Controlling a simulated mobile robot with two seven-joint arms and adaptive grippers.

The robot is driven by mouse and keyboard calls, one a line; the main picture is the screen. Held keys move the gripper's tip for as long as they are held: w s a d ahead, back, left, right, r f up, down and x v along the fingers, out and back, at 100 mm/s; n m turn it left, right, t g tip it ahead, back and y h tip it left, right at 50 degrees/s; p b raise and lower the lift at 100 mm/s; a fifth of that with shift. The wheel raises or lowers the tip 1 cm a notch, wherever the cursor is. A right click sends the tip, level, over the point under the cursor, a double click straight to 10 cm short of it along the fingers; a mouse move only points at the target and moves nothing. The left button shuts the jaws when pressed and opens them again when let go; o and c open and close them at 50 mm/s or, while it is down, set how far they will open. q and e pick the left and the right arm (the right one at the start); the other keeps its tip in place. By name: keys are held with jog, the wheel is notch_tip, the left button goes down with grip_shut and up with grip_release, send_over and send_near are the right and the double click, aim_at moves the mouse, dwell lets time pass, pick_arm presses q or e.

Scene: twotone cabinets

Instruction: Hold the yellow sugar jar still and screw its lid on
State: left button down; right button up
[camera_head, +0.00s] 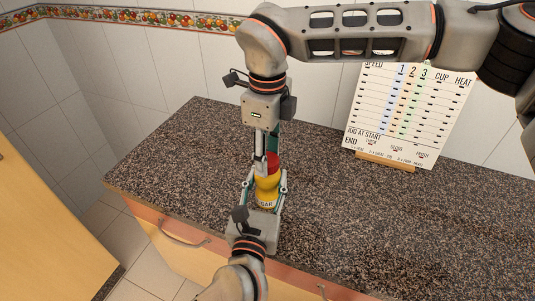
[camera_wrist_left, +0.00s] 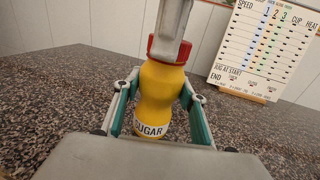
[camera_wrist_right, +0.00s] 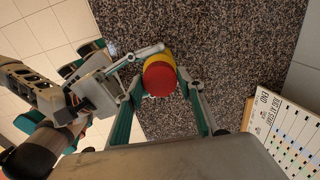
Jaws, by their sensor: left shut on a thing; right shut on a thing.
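The yellow sugar jar (camera_head: 267,190) stands upright on the speckled counter; its SUGAR label shows in the left wrist view (camera_wrist_left: 151,130). Its red lid (camera_head: 272,160) sits on top of the jar; in the left wrist view the lid (camera_wrist_left: 157,50) is partly hidden by a right finger. Whether it is threaded cannot be told. My left gripper (camera_head: 268,190) is shut around the jar's body from the front. My right gripper (camera_head: 266,160) comes down from above and is shut on the lid. In the right wrist view the lid (camera_wrist_right: 160,79) covers most of the jar.
A white board (camera_head: 410,110) with a printed chart stands on a wooden foot (camera_head: 385,161) at the back right of the counter (camera_head: 350,220). The tiled wall is behind. Drawers with handles are below the front edge. The counter right of the jar is clear.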

jog(key=o, duration=1.3)
notch_tip(320, 180, up, 12)
pick_arm(q)
jog(key=c, duration=1.2)
grip_release()
jog(key=shift+o, duration=0.2)
jog(key=shift+s, duration=0.1)
